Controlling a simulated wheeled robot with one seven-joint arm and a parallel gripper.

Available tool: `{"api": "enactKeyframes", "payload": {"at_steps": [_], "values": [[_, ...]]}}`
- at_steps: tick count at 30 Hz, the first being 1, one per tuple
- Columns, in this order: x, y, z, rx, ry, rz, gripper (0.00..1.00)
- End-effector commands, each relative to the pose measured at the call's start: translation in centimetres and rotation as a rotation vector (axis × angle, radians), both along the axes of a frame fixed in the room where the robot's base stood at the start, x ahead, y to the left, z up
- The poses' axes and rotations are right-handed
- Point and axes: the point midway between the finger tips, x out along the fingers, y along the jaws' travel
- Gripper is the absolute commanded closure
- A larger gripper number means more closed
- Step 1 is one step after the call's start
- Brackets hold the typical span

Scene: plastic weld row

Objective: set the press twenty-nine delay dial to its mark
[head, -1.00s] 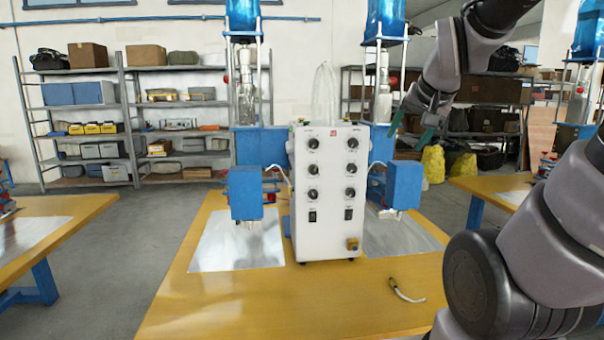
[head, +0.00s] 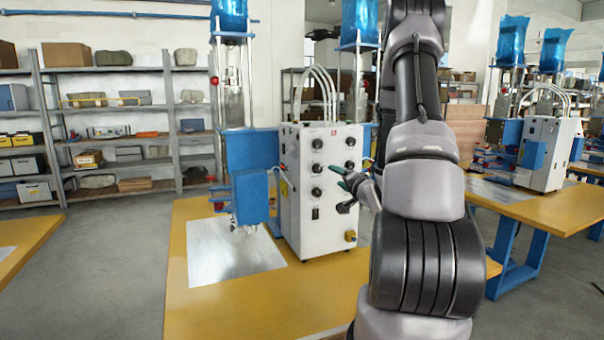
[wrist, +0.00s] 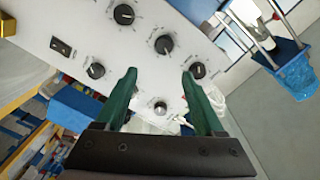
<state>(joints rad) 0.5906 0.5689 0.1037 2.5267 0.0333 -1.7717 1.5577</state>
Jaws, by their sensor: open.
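The white press control box (head: 300,215) stands on the yellow table, its front panel carrying two columns of black dials, such as the left middle dial (head: 317,168). My gripper (head: 338,177) is in front of the panel's right column and hides part of it. In the wrist view my gripper (wrist: 159,77) has its green fingers apart, with nothing between them. Beyond the fingertips are a dial above (wrist: 163,44), one to the left (wrist: 96,70) and one near the right fingertip (wrist: 198,70). The labels are too small to read, so I cannot tell which is the delay dial.
A blue press head (head: 250,195) hangs left of the box over a metal plate (head: 215,260). A brass-coloured block (head: 350,236) sits low on the panel. My arm hides the table's right part. Another table with a similar machine (head: 545,150) stands to the right.

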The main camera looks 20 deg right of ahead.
Motion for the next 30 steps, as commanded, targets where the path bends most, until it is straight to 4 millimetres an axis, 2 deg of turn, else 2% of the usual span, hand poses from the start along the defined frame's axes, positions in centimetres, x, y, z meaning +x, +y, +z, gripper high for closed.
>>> {"api": "enactKeyframes", "payload": {"at_steps": [4, 7, 21, 25, 30], "values": [[-0.2, 0.1, -0.6, 0.029, -0.028, 0.018, 0.3], [0.7, 0.3, -0.5, 0.03, -0.032, 0.023, 0.3], [8.8, 0.6, -0.5, 0.028, -0.031, 0.023, 0.3], [10.0, 0.6, -0.5, 0.028, -0.03, 0.021, 0.3], [10.5, 0.5, -0.5, 0.028, -0.03, 0.02, 0.3]]}}
